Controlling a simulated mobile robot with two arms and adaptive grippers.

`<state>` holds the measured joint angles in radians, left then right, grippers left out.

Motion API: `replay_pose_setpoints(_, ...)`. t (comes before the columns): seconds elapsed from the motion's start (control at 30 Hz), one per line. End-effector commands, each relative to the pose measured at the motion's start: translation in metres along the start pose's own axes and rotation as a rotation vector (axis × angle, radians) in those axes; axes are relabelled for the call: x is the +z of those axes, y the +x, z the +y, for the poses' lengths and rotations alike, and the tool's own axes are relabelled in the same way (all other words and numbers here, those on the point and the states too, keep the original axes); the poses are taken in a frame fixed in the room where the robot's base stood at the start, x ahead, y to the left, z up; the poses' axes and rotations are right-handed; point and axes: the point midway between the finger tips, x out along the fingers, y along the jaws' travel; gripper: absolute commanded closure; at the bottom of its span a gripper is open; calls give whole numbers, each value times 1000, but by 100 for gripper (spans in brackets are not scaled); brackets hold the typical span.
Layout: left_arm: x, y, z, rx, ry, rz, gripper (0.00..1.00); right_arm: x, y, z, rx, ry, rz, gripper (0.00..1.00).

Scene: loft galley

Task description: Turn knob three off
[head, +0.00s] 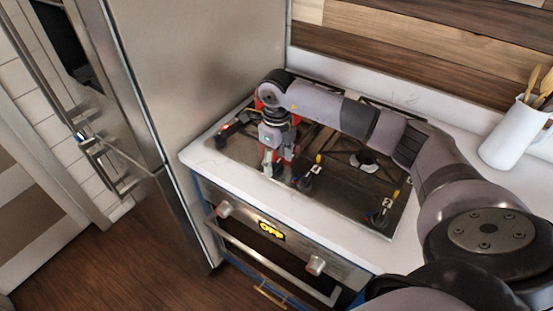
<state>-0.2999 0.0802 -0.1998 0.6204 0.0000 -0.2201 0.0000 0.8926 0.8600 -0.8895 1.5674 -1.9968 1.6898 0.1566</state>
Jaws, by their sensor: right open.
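The dark cooktop (240,149) has a row of knobs along its front edge. A knob (305,183) with a yellow marker stands just right of my right gripper. Another knob (380,215) with a yellow marker is at the right end, and one (222,137) with a red spot is at the left end. The number labels are too small to read surely, so I cannot tell which is knob three. My right gripper (274,168) is open and points down at the front of the cooktop, left of the middle. It hides what is beneath it. My left gripper is not in view.
Below is an oven front with two knobs (225,208) (315,264) and a display (271,230) reading OFF. A steel fridge (215,60) stands close at the left. A white utensil jug (515,135) is at the right. My right arm crosses over the cooktop.

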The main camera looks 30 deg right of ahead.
Motion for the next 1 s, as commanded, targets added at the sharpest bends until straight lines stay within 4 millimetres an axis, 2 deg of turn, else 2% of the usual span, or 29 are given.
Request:
replay_pose_setpoints(0.2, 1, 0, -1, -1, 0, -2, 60, 0, 0, 0, 0, -1, 1, 45)
replay_pose_setpoints(0.33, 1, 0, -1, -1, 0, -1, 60, 0, -10, 0, -1, -1, -1, 45)
replay_pose_setpoints(0.73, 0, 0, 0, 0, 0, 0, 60, 1, -91, 0, -1, -1, -3, 45)
replay_pose_setpoints(0.83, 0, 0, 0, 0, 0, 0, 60, 1, -106, 0, -1, 0, -3, 45)
replay_pose_setpoints(1.0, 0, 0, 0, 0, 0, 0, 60, 0, -118, 0, 0, -1, 0, 45)
